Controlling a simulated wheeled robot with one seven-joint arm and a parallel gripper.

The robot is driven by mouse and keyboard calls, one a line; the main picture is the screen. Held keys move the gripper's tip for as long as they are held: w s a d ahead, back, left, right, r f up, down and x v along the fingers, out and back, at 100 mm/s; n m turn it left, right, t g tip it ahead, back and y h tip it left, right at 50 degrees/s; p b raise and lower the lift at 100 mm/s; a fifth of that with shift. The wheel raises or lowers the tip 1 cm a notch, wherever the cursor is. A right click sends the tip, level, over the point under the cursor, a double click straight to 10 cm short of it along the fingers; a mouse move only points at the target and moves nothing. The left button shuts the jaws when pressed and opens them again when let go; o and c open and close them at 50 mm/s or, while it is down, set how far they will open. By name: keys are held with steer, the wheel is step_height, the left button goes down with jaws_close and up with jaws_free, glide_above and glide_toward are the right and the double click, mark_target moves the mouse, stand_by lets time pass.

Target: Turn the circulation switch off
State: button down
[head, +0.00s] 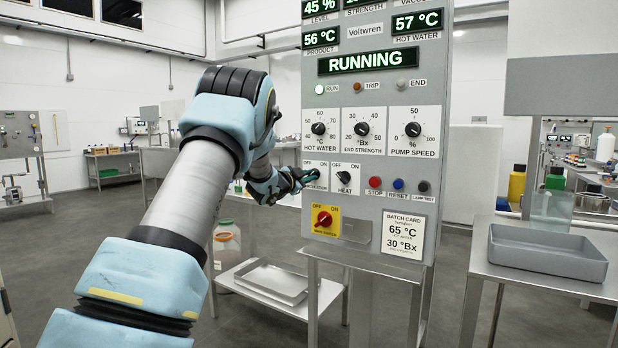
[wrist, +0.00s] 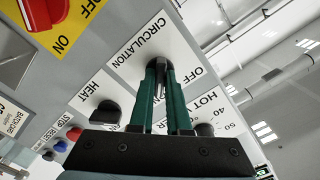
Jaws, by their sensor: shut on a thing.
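The circulation switch is a small dark knob on a white plate (head: 322,168) low on the left of the grey control panel. The plate marked CIRCULATION and OFF also shows in the wrist view (wrist: 150,32). My gripper (head: 312,175) reaches the plate from the left. In the wrist view its green fingers (wrist: 159,68) are shut on the knob, one on each side. The fingers hide most of the knob, so I cannot tell which way it points.
The heat switch (head: 344,177) is close on the right; it also shows in the wrist view (wrist: 106,113). The hot water dial (head: 319,128) is above. The red main switch (head: 324,218) is below. Stop and reset buttons (head: 376,182) lie farther right.

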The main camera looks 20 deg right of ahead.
steer(key=shift+n, duration=0.4)
steer(key=n+p, duration=0.1)
steer(key=n, duration=0.1)
steer(key=shift+a+r+n+p, duration=0.1)
steer(key=shift+n+p, duration=0.25)
steer(key=shift+n, duration=0.05)
steer(key=n+p, duration=0.5)
steer(key=n, duration=0.5)
steer(key=shift+n, duration=0.4)
steer(key=shift+n+p, duration=0.8)
steer(key=shift+n, duration=1)
steer(key=c, duration=0.9)
jaws_free()
